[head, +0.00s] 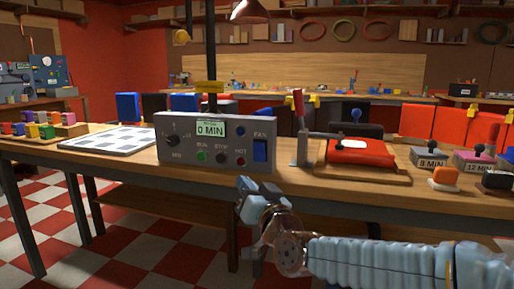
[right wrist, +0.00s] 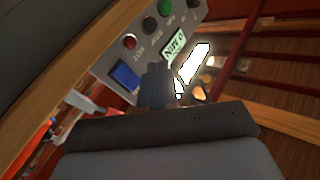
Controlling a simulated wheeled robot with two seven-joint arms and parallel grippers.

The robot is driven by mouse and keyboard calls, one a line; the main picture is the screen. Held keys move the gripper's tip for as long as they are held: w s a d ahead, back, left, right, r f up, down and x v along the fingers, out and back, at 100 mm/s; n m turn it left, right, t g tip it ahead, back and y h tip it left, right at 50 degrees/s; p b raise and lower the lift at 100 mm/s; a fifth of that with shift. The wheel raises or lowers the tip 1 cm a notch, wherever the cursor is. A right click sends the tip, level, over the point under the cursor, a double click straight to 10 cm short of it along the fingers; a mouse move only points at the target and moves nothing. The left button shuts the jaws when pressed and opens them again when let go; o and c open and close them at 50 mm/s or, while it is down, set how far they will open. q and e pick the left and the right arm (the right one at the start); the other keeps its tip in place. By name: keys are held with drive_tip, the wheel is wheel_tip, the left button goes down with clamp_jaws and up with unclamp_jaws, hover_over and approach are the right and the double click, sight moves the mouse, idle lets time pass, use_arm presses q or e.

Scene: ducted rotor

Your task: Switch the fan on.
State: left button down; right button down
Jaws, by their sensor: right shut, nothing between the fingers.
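A grey control box (head: 215,160) stands at the front of the wooden bench in the head view. Its blue rocker switch (head: 260,150) sits at the right end of the face, under the label FAN. My right gripper (head: 244,186) is shut and empty, just in front of and below the box's lower right part, apart from the switch in the head view. In the right wrist view the shut fingers (right wrist: 157,85) appear beside the blue switch (right wrist: 126,75); contact cannot be told. No fan can be made out. My left gripper is out of view.
A checkered board (head: 120,139) lies left.

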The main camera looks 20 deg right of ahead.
sight(258, 155)
drive_tip(key=shift+w+d+r+p, duration=0.3)
drive_tip(key=shift+w+d+r, duration=0.35)
drive_tip(key=shift+w, duration=0.4)
drive_tip(key=shift+w+d+r+p, duration=0.3)
drive_tip(key=shift+w+d+r, duration=0.2)
drive_tip(key=shift+w+d, duration=0.45)
drive_tip(key=shift+w+d+r+p, duration=0.3)
drive_tip(key=shift+w+d+r, duration=0.3)
drive_tip(key=shift+w, duration=0.55)
drive_tip(key=shift+w, duration=0.1)
drive_tip(key=shift+w+d+r+b, duration=0.1)
drive_tip(key=shift+w+b, duration=0.05)
drive_tip(key=shift+b, duration=0.15)
drive_tip(key=shift+r, duration=0.1)
drive_tip(key=shift+w+d+r, duration=0.2)
drive_tip(key=shift+w+d, duration=0.1)
drive_tip(key=shift+w, duration=0.1)
idle(0.5)
